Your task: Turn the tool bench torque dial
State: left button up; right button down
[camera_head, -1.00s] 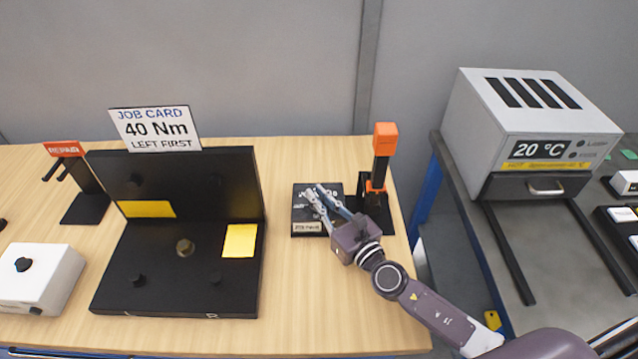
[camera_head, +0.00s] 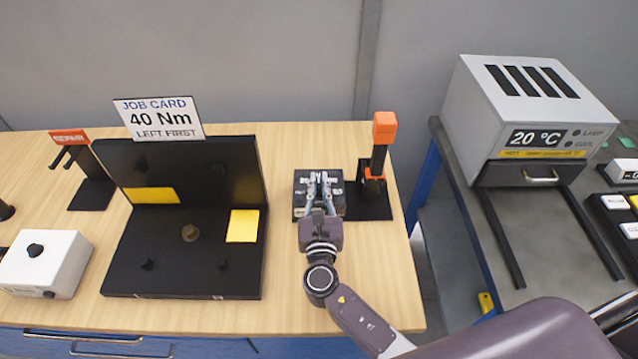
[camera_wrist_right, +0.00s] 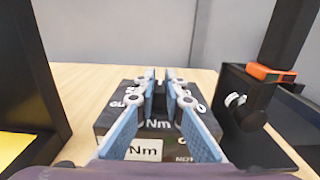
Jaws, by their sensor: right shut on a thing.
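The torque dial box (camera_head: 300,190) is a small black block with white markings on the wooden bench. In the right wrist view its box (camera_wrist_right: 114,122) shows "Nm" labels and white numbers around the top. My right gripper (camera_head: 320,180) is over the box, its blue-padded fingers on either side of the dark dial knob (camera_wrist_right: 160,98), shut on it. The fingers hide much of the knob and some numbers, so I cannot read its setting. The job card (camera_head: 158,118) reads "40 Nm LEFT FIRST". My left gripper is not in view.
An orange-topped tool in a black stand (camera_head: 380,160) is close to the right of the box. A black L-shaped fixture (camera_head: 185,270) with yellow patches stands left. A white box with a black knob (camera_head: 45,265) is further left. A grey oven (camera_head: 530,110) sits on another table at right.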

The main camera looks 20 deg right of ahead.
jog(key=shift+r, duration=0.15)
jog(key=c, duration=2.2)
grip_release()
jog(key=shift+c, duration=0.2)
jog(key=shift+o, duration=1.3)
jog(key=shift+w, duration=0.1)
jog(key=shift+s, duration=0.2)
jog(key=v, duration=1.1)
jog(key=shift+s+a, duration=0.15)
jog(key=shift+s, duration=0.15)
